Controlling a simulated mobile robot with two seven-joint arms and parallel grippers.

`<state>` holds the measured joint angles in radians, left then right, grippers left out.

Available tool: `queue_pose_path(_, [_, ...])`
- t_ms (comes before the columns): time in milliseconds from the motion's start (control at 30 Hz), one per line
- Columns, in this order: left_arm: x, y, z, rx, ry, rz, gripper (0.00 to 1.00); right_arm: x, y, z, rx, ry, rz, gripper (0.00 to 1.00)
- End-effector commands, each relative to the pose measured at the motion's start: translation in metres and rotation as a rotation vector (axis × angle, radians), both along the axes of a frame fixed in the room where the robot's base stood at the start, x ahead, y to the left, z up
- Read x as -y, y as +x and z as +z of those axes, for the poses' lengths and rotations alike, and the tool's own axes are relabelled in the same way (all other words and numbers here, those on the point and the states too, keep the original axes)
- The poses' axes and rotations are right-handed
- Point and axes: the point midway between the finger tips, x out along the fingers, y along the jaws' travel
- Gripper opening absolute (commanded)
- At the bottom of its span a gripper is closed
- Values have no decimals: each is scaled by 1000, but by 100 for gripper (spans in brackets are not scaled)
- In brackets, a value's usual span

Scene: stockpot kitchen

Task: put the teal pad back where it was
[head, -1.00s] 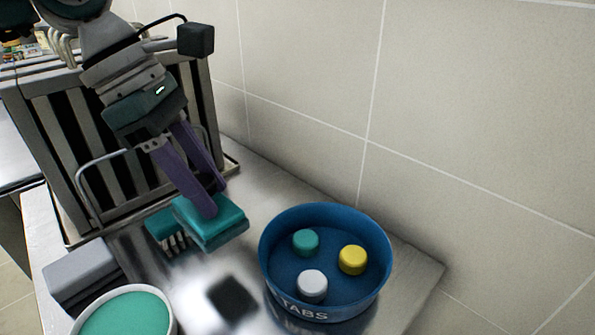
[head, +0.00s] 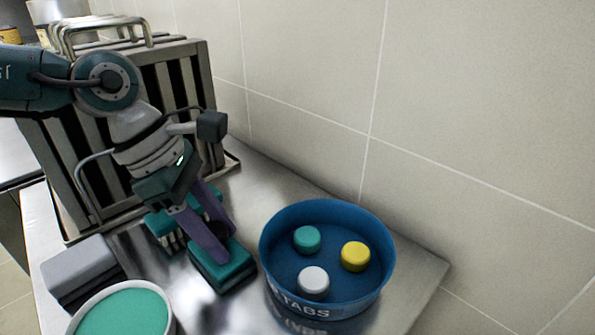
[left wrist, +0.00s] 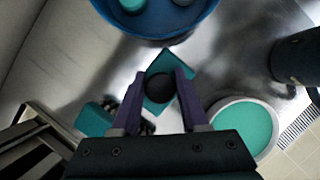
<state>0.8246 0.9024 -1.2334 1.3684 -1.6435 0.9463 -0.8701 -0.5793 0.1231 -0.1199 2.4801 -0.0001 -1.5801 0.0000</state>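A teal pad (head: 222,272) with a dark round knob lies on the steel counter, left of the blue TABS tub. In the left wrist view the pad (left wrist: 158,104) shows as a tilted teal shape under the knob (left wrist: 162,88). My left gripper (head: 226,244) points down over the pad, one purple finger on each side of the knob. The fingers (left wrist: 161,76) stand apart there; I cannot tell whether they press on the knob. The fingers hide part of the pad. My right gripper is not in view.
The blue tub (head: 325,306) holds teal, yellow and white tabs. A grey block (head: 78,264) and a round teal-filled dish (head: 125,315) are at front left. A tiled wall bounds the right.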

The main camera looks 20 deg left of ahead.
Motion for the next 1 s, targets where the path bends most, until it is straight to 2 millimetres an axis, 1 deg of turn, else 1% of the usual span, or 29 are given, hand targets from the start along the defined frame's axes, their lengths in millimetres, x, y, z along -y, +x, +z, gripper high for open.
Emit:
queue_pose_path(33, [0, 0, 0, 0, 0, 0, 50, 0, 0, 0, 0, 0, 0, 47])
queue_pose_path(233, [0, 0, 0, 0, 0, 0, 72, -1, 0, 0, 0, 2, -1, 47])
queue_pose_path(467, [0, 0, 1, 0, 0, 0, 73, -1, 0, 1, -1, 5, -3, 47])
queue_pose_path(600, [-2, 0, 8, 0, 1, 0, 73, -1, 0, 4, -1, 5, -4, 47])
queue_pose_path(667, [-5, -1, 15, 2, 1, 0, 73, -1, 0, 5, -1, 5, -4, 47])
queue_pose_path(767, [-13, -4, 34, 3, 2, 1, 73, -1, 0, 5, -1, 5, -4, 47])
queue_pose_path(1000, [-32, -12, 84, 3, 2, 1, 73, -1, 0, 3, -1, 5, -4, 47])
